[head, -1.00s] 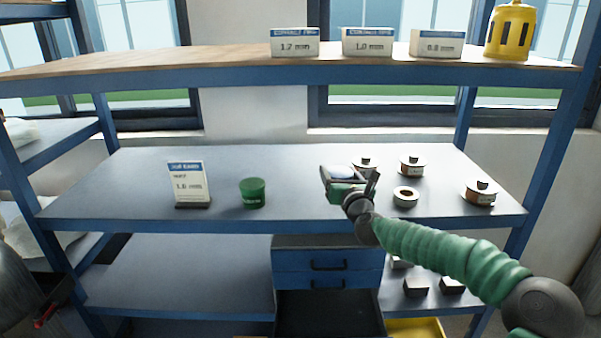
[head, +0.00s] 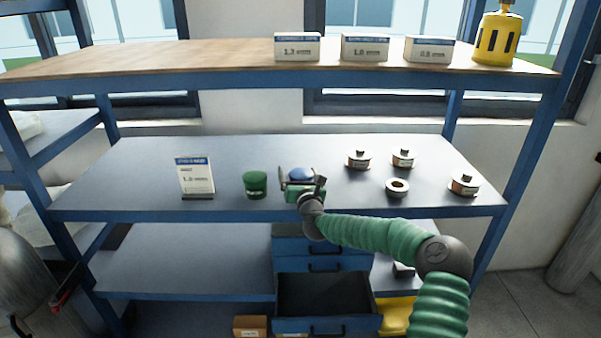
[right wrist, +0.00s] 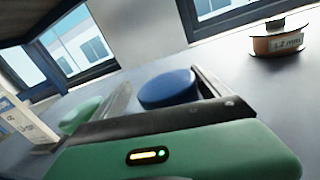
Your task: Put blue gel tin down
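The blue gel tin (head: 301,174) is a short round tin with a blue lid. It sits between the fingers of my right gripper (head: 301,181), over the middle shelf, just right of a green tin (head: 255,184). In the right wrist view the blue lid (right wrist: 167,89) stands between the two fingers, close to both. The gripper body hides the tin's lower part, so I cannot tell whether it touches the shelf. The middle shelf (head: 130,160) has free surface around the tin. My left gripper is not in view.
A label card (head: 196,176) stands left of the green tin. Several spools, one of them here (head: 358,159), sit at the shelf's right. Boxes (head: 297,47) and a yellow canister (head: 495,38) stand on the upper shelf. An open drawer (head: 325,325) is below.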

